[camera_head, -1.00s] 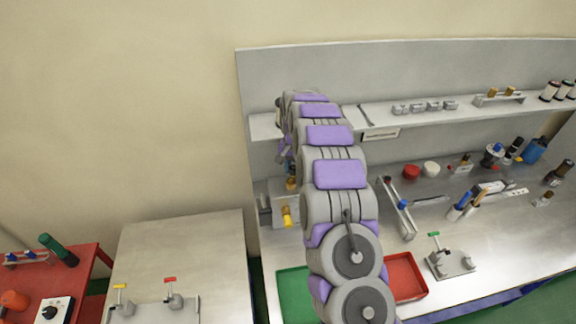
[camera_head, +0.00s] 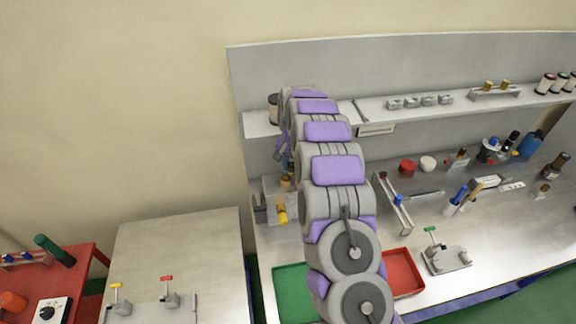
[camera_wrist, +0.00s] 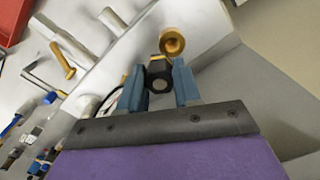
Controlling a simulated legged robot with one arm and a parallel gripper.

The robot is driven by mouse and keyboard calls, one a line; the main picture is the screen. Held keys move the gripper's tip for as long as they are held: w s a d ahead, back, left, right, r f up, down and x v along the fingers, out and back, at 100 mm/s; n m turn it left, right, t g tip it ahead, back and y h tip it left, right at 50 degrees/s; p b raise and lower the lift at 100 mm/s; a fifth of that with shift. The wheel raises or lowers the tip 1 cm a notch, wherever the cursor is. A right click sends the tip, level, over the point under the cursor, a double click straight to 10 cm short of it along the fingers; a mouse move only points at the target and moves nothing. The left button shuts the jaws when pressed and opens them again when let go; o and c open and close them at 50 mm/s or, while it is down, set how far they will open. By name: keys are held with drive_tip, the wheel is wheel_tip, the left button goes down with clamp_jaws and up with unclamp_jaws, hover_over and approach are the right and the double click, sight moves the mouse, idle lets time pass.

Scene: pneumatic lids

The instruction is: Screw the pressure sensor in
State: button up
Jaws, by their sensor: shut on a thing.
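My gripper (camera_wrist: 158,88) has blue fingers shut on a dark, round-ended piece with a yellow band, seemingly the pressure sensor (camera_wrist: 158,74). In the wrist view, a round brass fitting (camera_wrist: 172,42) on a pale grey block (camera_wrist: 198,22) lies just beyond the held piece. I cannot tell whether the two touch. In the head view, the grey block (camera_head: 272,211) stands at the left end of the bench, with a yellow fitting (camera_head: 281,212) on its front. My arm hides much of the gripper and the held piece there.
A shelf (camera_head: 440,110) with small parts runs above the bench. A green tray (camera_head: 290,290) and a red tray (camera_head: 403,272) lie in front. A metal rail (camera_head: 395,205), a clamp fixture (camera_head: 445,257) and several tools occupy the right side.

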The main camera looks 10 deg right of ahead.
drive_tip(key=shift+a, duration=1.15)
idle(0.4)
drive_tip(key=shift+a, duration=0.65)
drive_tip(key=shift+d, duration=0.1)
drive_tip(key=shift+d+f, duration=0.25)
drive_tip(key=shift+d, duration=0.1)
drive_tip(key=shift+b, duration=0.3)
drive_tip(key=shift+a+f, duration=0.15)
drive_tip(key=shift+f, duration=0.15)
drive_tip(key=shift+r, duration=0.3)
idle(0.4)
